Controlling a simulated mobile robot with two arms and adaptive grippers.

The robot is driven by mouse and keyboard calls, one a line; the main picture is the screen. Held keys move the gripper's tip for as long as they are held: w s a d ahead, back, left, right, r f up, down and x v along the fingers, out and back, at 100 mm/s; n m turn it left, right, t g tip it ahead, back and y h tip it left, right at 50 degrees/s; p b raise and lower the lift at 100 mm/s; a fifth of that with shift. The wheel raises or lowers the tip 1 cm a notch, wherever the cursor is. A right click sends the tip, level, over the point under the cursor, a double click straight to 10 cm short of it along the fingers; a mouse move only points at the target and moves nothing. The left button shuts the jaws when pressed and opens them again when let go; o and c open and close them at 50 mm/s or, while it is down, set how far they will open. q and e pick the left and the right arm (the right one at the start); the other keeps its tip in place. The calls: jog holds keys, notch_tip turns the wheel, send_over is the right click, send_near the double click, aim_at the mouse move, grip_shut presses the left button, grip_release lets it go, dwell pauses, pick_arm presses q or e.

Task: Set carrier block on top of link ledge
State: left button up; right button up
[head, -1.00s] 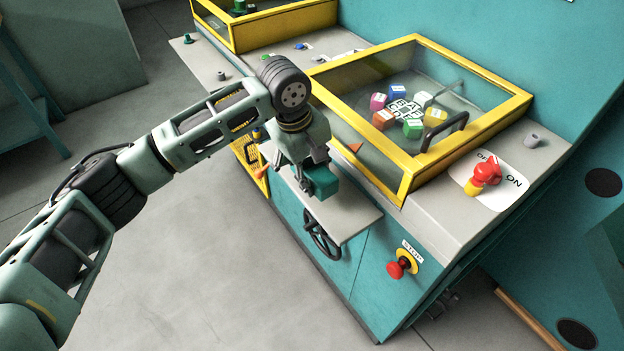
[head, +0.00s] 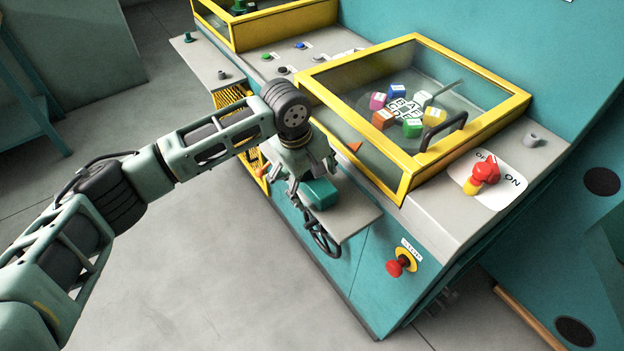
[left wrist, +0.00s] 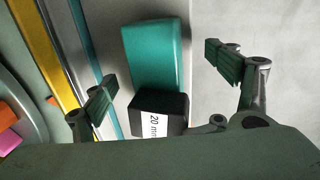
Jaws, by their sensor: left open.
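The carrier block (head: 320,194) is a teal block resting on the link ledge (head: 352,215), the grey shelf on the front of the teal machine. In the left wrist view the teal block (left wrist: 156,55) lies between and beyond my open fingers, with a black part marked "20 mm" at its near end. I cannot tell if the black part is one piece with it. My left gripper (head: 306,182) is open above the block; it also shows in the left wrist view (left wrist: 160,82), with gaps on both sides. My right gripper is not in view.
A yellow-framed glass case (head: 405,130) with coloured cubes stands behind the ledge. A black handwheel (head: 322,236) is under the ledge. A red stop button (head: 396,267) and a red-yellow switch (head: 482,176) are to the right. The ledge's right end is bare.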

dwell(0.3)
pick_arm(q)
jog(key=b+v, duration=0.1)
jog(key=v, duration=1.1)
